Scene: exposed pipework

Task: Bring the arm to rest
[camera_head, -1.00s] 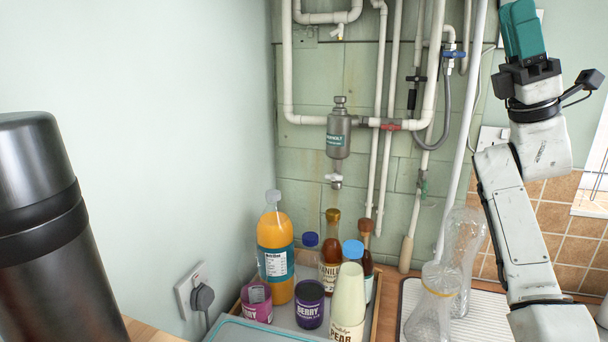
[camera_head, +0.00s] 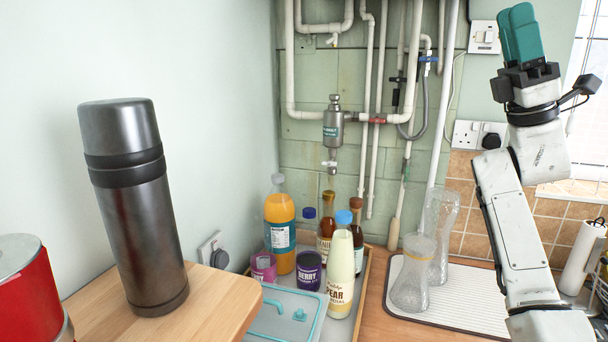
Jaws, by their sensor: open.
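My gripper (camera_head: 521,36) is at the upper right, raised with its teal fingers pointing up. It is empty, and its two fingers stand close together from this angle, with the gap between them hard to see. My white arm (camera_head: 515,215) rises from the lower right corner, bent at the elbow. It is apart from the bottles and the pipes.
A dark flask (camera_head: 135,215) stands on a wooden surface (camera_head: 215,300) at left, beside a red canister (camera_head: 28,295). A tray (camera_head: 363,290) holds several bottles and jars. Clear glass vessels (camera_head: 412,275) stand on a ribbed mat (camera_head: 470,300). Pipes (camera_head: 290,70) line the wall.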

